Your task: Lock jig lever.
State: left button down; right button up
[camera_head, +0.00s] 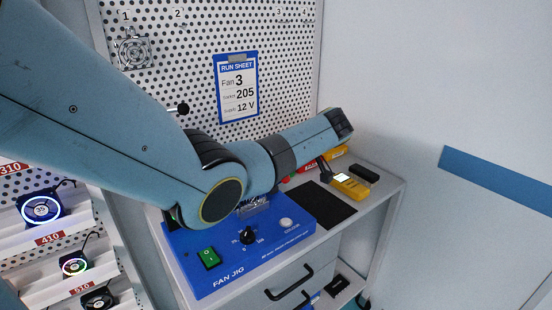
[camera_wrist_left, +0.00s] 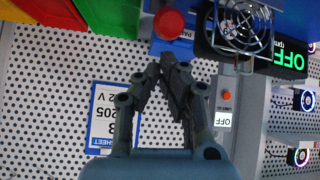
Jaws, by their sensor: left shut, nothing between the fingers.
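The blue fan jig (camera_head: 240,262) stands on the bench in the head view, with its rear part hidden behind my left arm. In the left wrist view, a fan with a wire guard (camera_wrist_left: 245,22) shows at the top, beside a red round knob (camera_wrist_left: 168,23) on a blue plate. I cannot tell if this knob belongs to the lever. My left gripper (camera_wrist_left: 163,66) is shut and empty, its tips just below the knob in the picture; contact is unclear.
A black mat (camera_head: 322,203) and yellow meter (camera_head: 350,185) lie right of the jig. The run sheet (camera_head: 236,88) hangs on the pegboard behind. Fan shelves (camera_head: 50,240) stand at left. A display reading OFF (camera_wrist_left: 285,56) is near the guarded fan.

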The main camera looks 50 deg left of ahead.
pick_arm(q)
jog(key=shift+s+d+f, duration=0.1)
jog(key=shift+d+f, duration=0.2)
jog(key=shift+d, duration=0.25)
jog(key=shift+s+d+f+b, duration=0.1)
jog(key=shift+d+f+b, duration=0.2)
jog(key=shift+d, duration=0.1)
pick_arm(e)
jog(key=shift+d+f, duration=0.3)
jog(key=shift+d, duration=0.15)
